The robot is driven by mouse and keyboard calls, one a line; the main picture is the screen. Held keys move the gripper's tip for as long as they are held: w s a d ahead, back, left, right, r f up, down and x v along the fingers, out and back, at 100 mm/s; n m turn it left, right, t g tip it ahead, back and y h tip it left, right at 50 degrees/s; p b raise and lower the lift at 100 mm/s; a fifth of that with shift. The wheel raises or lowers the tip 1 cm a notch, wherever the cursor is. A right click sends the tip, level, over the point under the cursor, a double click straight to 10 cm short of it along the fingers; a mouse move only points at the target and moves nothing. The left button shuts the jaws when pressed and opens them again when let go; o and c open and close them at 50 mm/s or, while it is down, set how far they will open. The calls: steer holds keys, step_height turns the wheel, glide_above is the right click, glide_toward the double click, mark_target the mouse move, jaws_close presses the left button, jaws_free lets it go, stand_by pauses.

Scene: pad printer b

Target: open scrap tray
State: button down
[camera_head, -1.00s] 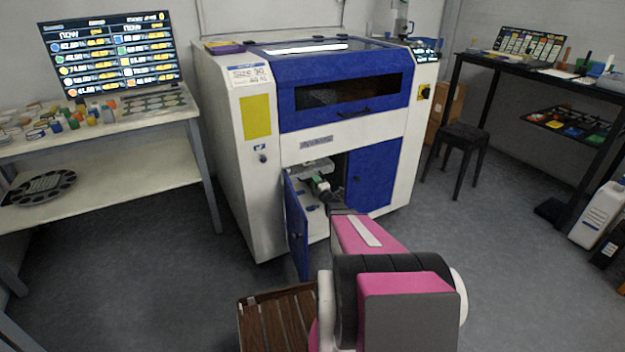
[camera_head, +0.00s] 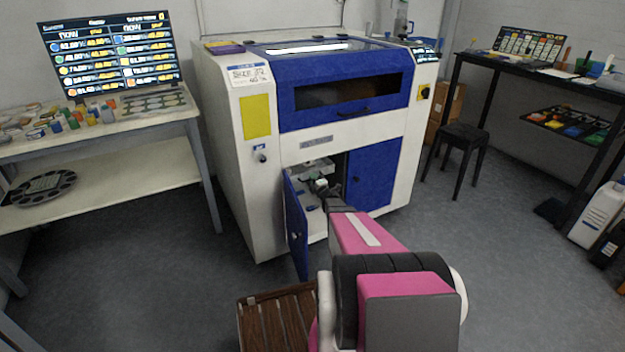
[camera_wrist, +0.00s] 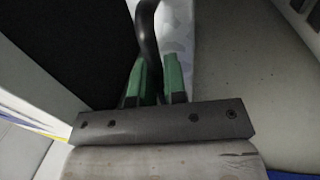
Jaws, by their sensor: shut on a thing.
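The pad printer (camera_head: 240,190) is a white and blue cabinet. Its lower left blue door (camera_head: 296,226) stands open, and the lower right door (camera_head: 370,175) is shut. My gripper (camera_head: 317,184) is at the opening, just under a pale grey tray-like part (camera_head: 318,165). In the wrist view my gripper (camera_wrist: 160,80) has its green fingers close together on a dark curved handle (camera_wrist: 149,30). A pale mottled surface (camera_wrist: 179,35) lies right behind the fingers. My arm hides part of the opening, and I cannot tell how far the tray is out.
The open door stands just left of my arm. A wooden slatted surface (camera_head: 280,325) is at the bottom. A bench (camera_head: 105,185) with small pots is on the left. A black stool (camera_head: 462,150) and dark rack (camera_head: 520,110) stand on the right. The floor between is clear.

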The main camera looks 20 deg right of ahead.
steer(key=r+v, duration=0.2)
steer(key=v, duration=1.1)
steer(key=s+r+v, duration=0.1)
steer(key=r+v, duration=0.2)
steer(key=v, duration=1.1)
steer(key=shift+s+d, duration=0.15)
steer(key=shift+s, duration=0.1)
steer(key=c, duration=1.2)
jaws_free()
steer(key=shift+s, duration=0.1)
